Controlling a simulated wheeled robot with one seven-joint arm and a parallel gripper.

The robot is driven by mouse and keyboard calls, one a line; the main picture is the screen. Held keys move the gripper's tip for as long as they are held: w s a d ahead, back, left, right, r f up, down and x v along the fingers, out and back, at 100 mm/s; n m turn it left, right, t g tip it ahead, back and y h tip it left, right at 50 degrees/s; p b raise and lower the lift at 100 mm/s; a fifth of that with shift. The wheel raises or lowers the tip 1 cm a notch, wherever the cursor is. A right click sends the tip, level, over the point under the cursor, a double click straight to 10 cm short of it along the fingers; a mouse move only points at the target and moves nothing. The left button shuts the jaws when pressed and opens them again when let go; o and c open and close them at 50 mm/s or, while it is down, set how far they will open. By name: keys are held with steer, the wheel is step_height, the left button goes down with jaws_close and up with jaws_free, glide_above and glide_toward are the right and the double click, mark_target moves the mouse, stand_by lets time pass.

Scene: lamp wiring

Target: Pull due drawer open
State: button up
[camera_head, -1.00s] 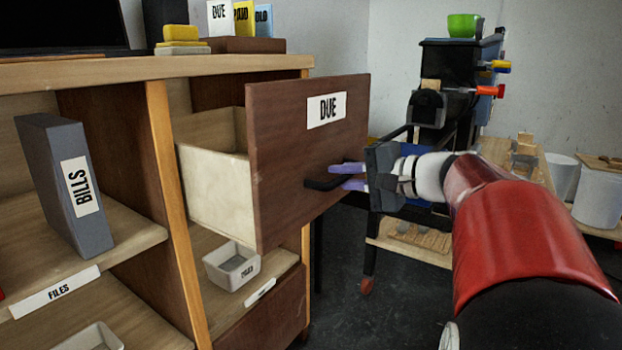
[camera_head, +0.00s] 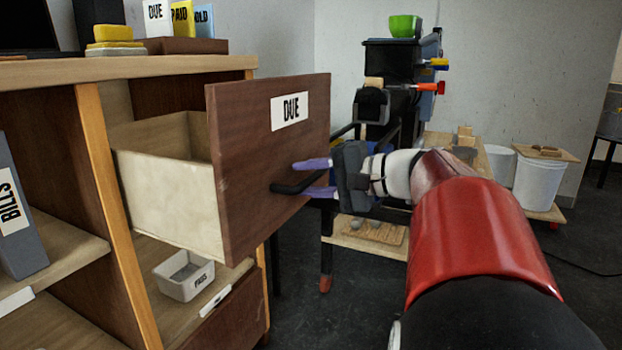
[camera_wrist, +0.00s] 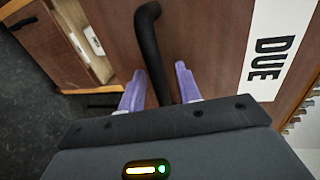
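The due drawer (camera_head: 255,170), with a dark brown front and a white DUE label (camera_head: 290,110), stands well out of the wooden cabinet. Its pale side and part of its hollow inside show. Its black bar handle (camera_head: 284,188) is on the front and also shows in the wrist view (camera_wrist: 148,30). My gripper (camera_head: 298,180) is at the handle with its purple fingers spread apart, one above and one below the bar. In the wrist view the handle lies between the two fingers (camera_wrist: 158,72), with a small gap visible on at least the right side.
Below the drawer, a white tray (camera_head: 183,277) sits on a cabinet shelf. A grey BILLS binder (camera_head: 18,220) stands at left.

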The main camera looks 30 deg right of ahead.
steer(key=shift+d, duration=0.1)
steer(key=v, duration=0.7)
steer(key=shift+s+d+p, duration=0.2)
steer(key=shift+s+p, duration=0.15)
steer(key=shift+p, duration=0.05)
